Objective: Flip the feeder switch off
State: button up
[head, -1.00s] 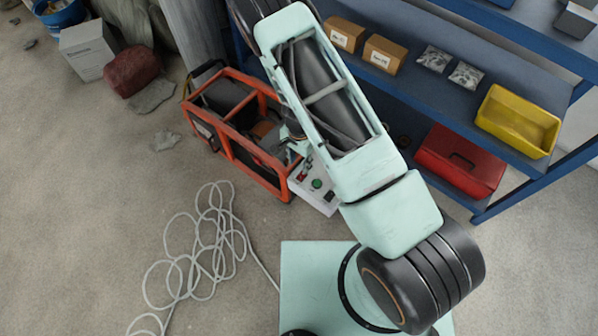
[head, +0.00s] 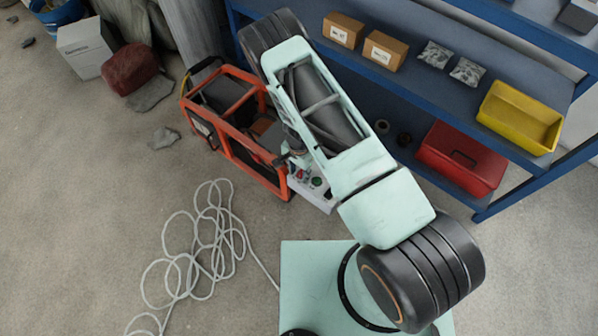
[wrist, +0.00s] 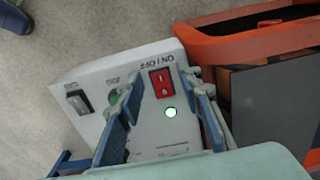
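A white control box (wrist: 150,125) fills the middle of the wrist view. It carries a red rocker switch (wrist: 161,82) with I and O marks beneath upside-down ON/OFF lettering, a black rocker switch (wrist: 77,101) at left, a green button (wrist: 114,104) partly hidden by a finger, and a small lit round lamp (wrist: 170,112). I cannot read which switch is labelled feeder. My gripper (wrist: 163,90) is open, its fingers on either side of the red switch in the picture, nothing between them. Contact cannot be told. In the head view the box (head: 312,194) shows beside my arm.
An orange-framed machine (head: 228,150) stands directly beside the box. A blue shelf (head: 400,88) with cartons, a yellow bin (head: 519,117) and a red toolbox (head: 462,159) is behind and right.

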grip_shut()
jog(key=shift+w, duration=0.1)
jog(key=shift+w+f+b, duration=0.1)
jog(key=shift+f+b, duration=0.05)
jog(key=shift+b, duration=0.35)
jog(key=shift+w+d+g+y+b, duration=0.1)
jog(key=shift+w+g+y+b, duration=0.05)
jog(key=shift+g+y+b, duration=0.5)
jog(key=shift+d+r+g+y+b, duration=0.1)
jog(key=shift+r+g+y+b, duration=0.15)
jog(key=shift+g+b, duration=0.4)
jog(key=shift+o, duration=0.5)
grip_release()
